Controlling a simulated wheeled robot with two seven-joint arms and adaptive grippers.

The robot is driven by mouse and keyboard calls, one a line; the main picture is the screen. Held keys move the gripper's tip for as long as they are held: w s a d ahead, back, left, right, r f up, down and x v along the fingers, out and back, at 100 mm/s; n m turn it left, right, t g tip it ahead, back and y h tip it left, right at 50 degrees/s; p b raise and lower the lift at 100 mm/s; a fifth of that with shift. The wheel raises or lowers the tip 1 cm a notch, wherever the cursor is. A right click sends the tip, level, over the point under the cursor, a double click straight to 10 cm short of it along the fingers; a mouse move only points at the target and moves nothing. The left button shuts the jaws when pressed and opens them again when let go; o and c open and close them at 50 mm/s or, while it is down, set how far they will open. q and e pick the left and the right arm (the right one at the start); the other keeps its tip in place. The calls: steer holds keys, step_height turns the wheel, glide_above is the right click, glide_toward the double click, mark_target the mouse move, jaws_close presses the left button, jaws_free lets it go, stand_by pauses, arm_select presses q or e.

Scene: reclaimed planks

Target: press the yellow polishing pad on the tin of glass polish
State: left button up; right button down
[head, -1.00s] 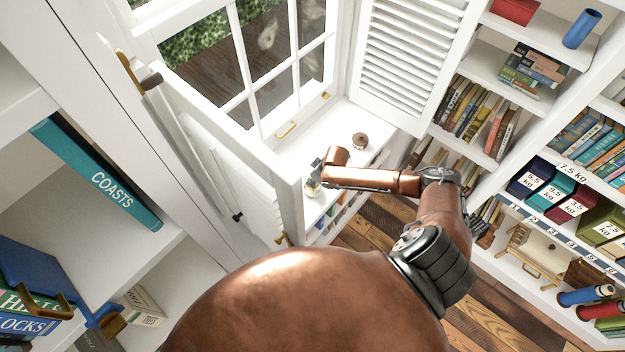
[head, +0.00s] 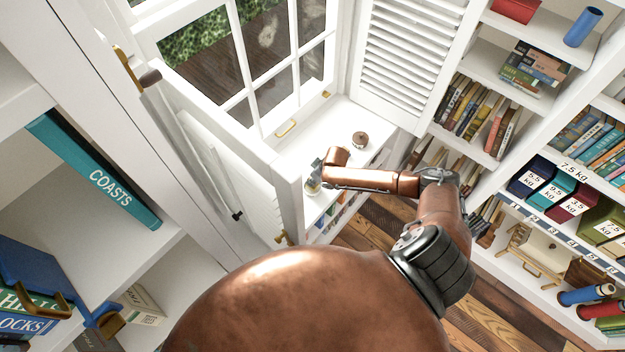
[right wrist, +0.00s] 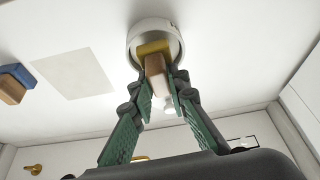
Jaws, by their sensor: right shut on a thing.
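In the right wrist view, my right gripper (right wrist: 161,84) is shut on the wooden handle (right wrist: 155,68) of the yellow polishing pad (right wrist: 153,47). The pad points away from the fingers and lies over the round opening of a pale tin (right wrist: 141,29). It appears within the tin's rim; whether it touches the polish is hard to tell. In the head view, my right gripper (head: 314,175) is small, at the white sill by the window; the pad and tin are hard to make out there. My left gripper is in neither view.
A blue pad with a wooden handle (right wrist: 15,80) and a pale flat sheet (right wrist: 74,74) lie on the white surface. A round brown-topped item (head: 360,140) stands on the sill.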

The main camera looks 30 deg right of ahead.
steer(key=shift+f+b, duration=0.3)
steer(key=shift+f, duration=0.35)
stand_by(0.5)
stand_by(0.5)
step_height(320, 180, up, 7)
steer(key=p, duration=0.7)
stand_by(0.7)
